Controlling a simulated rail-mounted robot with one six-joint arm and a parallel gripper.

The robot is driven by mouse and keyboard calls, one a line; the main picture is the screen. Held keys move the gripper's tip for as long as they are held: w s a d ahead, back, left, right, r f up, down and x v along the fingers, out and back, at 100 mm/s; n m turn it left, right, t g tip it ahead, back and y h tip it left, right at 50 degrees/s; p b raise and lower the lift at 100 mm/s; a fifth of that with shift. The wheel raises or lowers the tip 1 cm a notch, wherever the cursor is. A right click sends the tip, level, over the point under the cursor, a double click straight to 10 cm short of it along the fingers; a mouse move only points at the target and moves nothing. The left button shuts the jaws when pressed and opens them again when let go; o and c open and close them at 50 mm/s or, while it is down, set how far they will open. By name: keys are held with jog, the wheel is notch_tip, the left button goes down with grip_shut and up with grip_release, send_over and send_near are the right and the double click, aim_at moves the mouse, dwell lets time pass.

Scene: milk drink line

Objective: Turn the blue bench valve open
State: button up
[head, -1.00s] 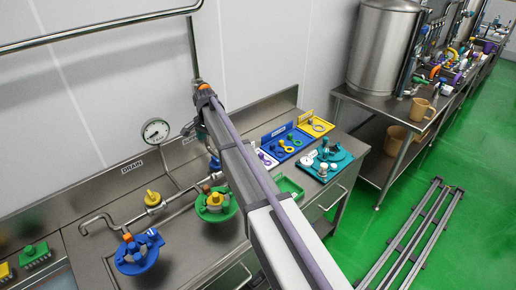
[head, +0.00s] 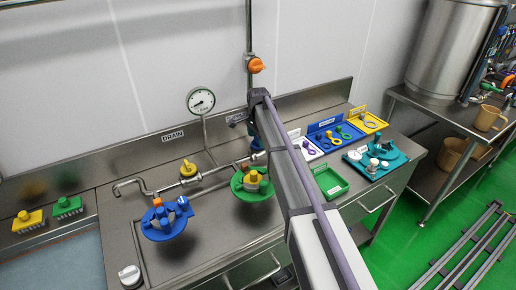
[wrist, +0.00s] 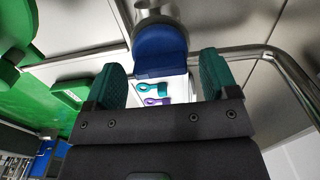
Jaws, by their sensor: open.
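In the wrist view, my gripper (wrist: 160,82) is open, with its two dark teal fingers spread apart. A blue part (wrist: 160,50), which looks like the blue bench valve's handle, lies between and just beyond the fingertips, under a round steel fitting (wrist: 160,14). I see no finger contact with it. In the head view, a small blue part (head: 257,146) shows beside my arm at the back of the bench, on the pipework; most of it is hidden. My gripper is not clearly visible there.
An orange valve (head: 256,65) sits on the wall pipe above. A yellow valve (head: 188,169), a gauge (head: 201,100), a blue fixture (head: 163,222) and a green fixture (head: 250,185) stand left of my arm. Coloured trays (head: 330,181) stand to its right.

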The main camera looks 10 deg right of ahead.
jog(key=shift+f, duration=0.1)
jog(key=c, duration=0.9)
jog(key=shift+n, duration=0.4)
jog(key=n, duration=0.3)
jog(key=shift+n, duration=0.3)
jog(key=n, duration=0.4)
jog(key=shift+n, duration=0.3)
jog(key=n, duration=0.4)
jog(key=shift+n, duration=2.5)
